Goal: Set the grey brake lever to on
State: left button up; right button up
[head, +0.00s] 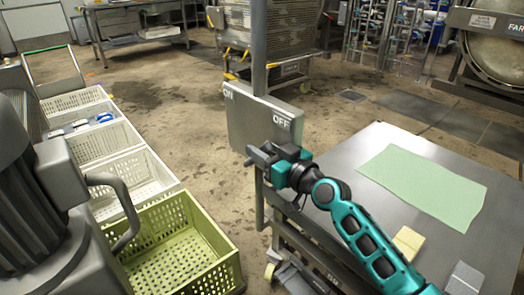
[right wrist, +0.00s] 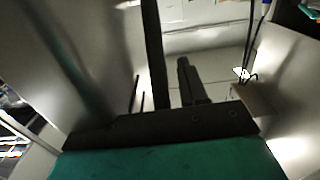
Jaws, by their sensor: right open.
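My right gripper (head: 258,157), on a teal arm from the lower right, is at the plate's lower edge, below the OFF mark. It is open, and its dark fingers show in the right wrist view (right wrist: 172,85) with nothing clearly held between them. I cannot make out the brake lever as a separate part; the gripper covers the area just below the plate. My left gripper is not in view.
A green sheet (head: 425,185), a pale yellow block (head: 408,243) and a grey block (head: 464,279) lie on the trolley. A green crate (head: 185,255) and white crates (head: 135,178) line the left.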

jog(key=shift+w+a, duration=0.2)
jog(key=shift+w, duration=0.05)
jog(key=shift+c, duration=0.3)
grip_shut()
